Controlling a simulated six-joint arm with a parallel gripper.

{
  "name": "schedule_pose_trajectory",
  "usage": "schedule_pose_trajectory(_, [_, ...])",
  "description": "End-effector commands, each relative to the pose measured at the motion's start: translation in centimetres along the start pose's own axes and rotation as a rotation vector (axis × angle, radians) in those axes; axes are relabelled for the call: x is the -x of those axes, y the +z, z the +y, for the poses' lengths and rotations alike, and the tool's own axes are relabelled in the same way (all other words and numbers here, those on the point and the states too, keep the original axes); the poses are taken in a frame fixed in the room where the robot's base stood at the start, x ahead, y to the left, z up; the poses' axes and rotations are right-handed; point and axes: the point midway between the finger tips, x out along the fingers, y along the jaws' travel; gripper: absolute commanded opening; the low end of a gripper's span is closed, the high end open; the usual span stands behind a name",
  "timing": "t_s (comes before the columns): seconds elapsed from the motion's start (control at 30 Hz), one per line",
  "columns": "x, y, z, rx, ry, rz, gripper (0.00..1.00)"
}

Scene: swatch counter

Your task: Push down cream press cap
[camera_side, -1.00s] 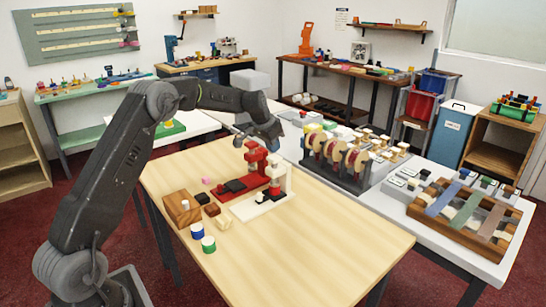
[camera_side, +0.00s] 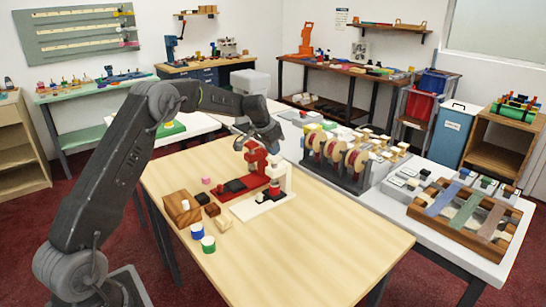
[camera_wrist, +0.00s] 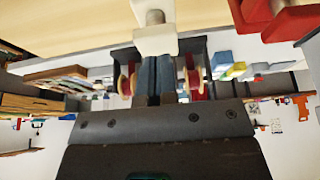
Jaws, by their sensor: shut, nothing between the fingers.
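The cream press (camera_side: 284,183) stands on a pale base beside the red press (camera_side: 256,160) on the wooden table. Its pale cap (camera_wrist: 154,40) is large at the top middle of the wrist view, with a round post beyond it. The shut, empty fingers (camera_wrist: 155,60) overlap the cap's near edge in the wrist view. I cannot tell whether they touch it. The fingers and wrist partly hide the cap in the side view.
A wooden block (camera_side: 182,208), dark blocks and a green-banded cylinder (camera_side: 208,244) lie left of the presses. A rack with red wheels (camera_side: 338,152) stands close on the right, on the white table. The front of the wooden table is clear.

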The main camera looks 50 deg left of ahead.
Motion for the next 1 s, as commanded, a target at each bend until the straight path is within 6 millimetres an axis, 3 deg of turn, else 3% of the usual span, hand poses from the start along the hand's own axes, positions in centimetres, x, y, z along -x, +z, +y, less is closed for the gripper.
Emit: schedule_pose_trajectory(1.0, [-1.8, 0.8, 0.0, 0.001, 0.001, -0.002, 0.00])
